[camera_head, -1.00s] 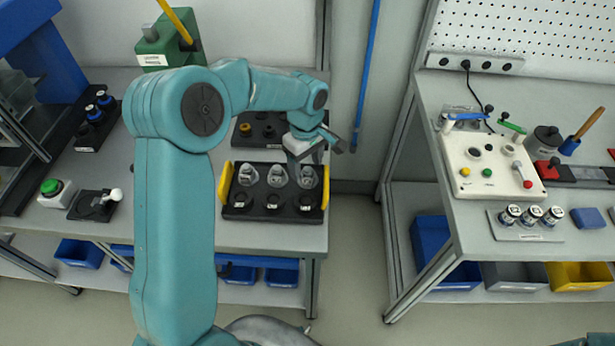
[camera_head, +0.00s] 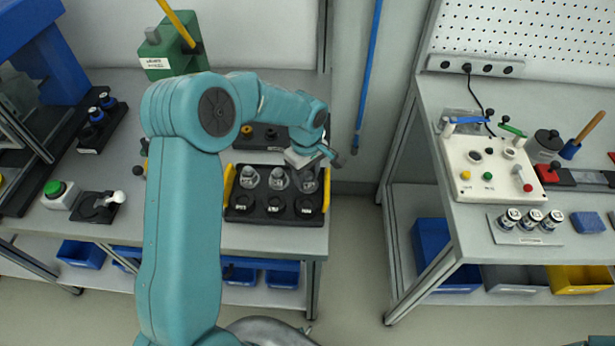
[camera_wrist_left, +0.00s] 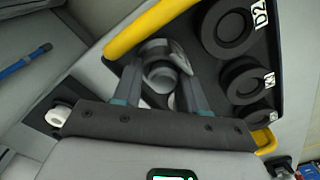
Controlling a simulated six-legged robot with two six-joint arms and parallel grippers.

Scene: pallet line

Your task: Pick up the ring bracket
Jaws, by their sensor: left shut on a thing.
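My left gripper (camera_head: 309,172) is over the back right corner of the black tray (camera_head: 238,213) with yellow handles. It is shut on a pale grey, rounded part, which I take to be the ring bracket (camera_wrist_left: 163,62). In the left wrist view this part sits between the two fingers of the gripper (camera_wrist_left: 160,82), at the tray's edge. The head view shows it partly covered by the gripper, still in the tray's back row. Two similar grey parts (camera_head: 249,178) stand to its left. My right gripper is out of view.
Dark round sockets (camera_wrist_left: 228,28) with white labels line the tray's front row. A black fixture (camera_head: 262,137) lies behind the tray. A green box (camera_head: 166,57) stands at the back. A gap separates this bench from the right one with a white control panel (camera_head: 490,168).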

